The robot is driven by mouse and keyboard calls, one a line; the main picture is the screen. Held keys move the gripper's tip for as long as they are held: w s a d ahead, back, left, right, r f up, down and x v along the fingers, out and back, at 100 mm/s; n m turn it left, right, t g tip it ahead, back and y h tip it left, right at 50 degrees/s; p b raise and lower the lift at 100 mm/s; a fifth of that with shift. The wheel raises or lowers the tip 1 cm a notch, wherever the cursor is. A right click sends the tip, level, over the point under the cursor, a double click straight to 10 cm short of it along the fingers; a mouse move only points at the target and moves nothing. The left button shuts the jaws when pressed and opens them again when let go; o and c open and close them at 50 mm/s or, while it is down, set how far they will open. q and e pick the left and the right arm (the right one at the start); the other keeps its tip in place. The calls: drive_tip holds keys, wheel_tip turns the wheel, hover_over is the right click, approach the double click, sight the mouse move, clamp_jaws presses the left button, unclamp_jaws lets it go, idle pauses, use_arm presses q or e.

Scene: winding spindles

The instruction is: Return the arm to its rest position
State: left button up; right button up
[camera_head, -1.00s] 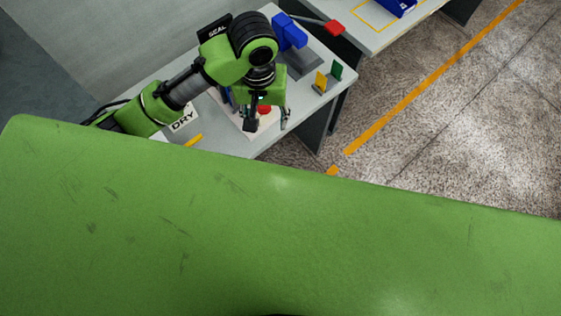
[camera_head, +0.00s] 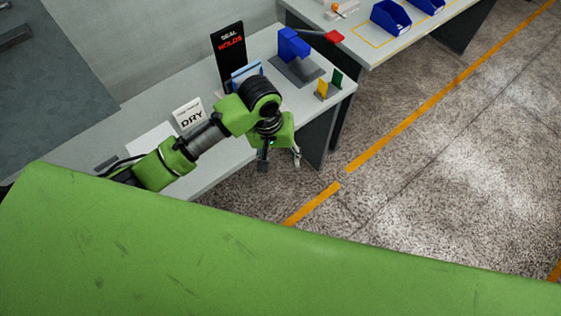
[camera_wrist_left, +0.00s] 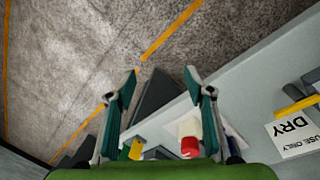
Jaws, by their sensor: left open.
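My left arm comes in from the left in the head view, over the near side of the grey workbench (camera_head: 228,160). My left gripper (camera_head: 280,162) hangs just off the bench's front edge, over the floor. In the left wrist view my left gripper (camera_wrist_left: 161,75) has its two fingers wide apart, with nothing between the tips. My right gripper is in neither view.
On the bench stand a black sign (camera_head: 229,55), a DRY card (camera_head: 190,115), a blue press-like device (camera_head: 292,45) with a red handle, and small yellow (camera_head: 321,88) and green (camera_head: 336,79) plates. A second table (camera_head: 375,50) holds blue bins. The speckled floor (camera_head: 430,180) is clear.

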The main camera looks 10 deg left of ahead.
use_arm(q)
drive_tip(key=shift+f, duration=0.1)
idle(0.4)
wheel_tip(320, 180, down, 17)
drive_tip(key=a+b, duration=0.3)
drive_tip(key=b, duration=0.1)
drive_tip(key=s+a+f+t+b, duration=0.1)
drive_tip(key=s+a+f, duration=0.2)
drive_tip(key=f, duration=0.5)
drive_tip(key=s+a+f+b, duration=0.1)
drive_tip(key=s+a+f, duration=0.15)
drive_tip(key=f, duration=0.65)
drive_tip(key=s+a+f+m+b, duration=0.1)
drive_tip(key=s+f, duration=0.5)
drive_tip(key=s, duration=0.4)
drive_tip(key=s+a+f+m+y+b, duration=0.1)
drive_tip(key=s+f, duration=0.4)
drive_tip(key=s, duration=0.5)
drive_tip(key=s+a+f+m+b, duration=0.2)
drive_tip(key=s+f, duration=0.4)
drive_tip(key=s, duration=0.4)
drive_tip(key=shift+s+a+f+m+y, duration=0.2)
drive_tip(key=shift+a+f+m+y, duration=0.15)
drive_tip(key=shift+a, duration=0.25)
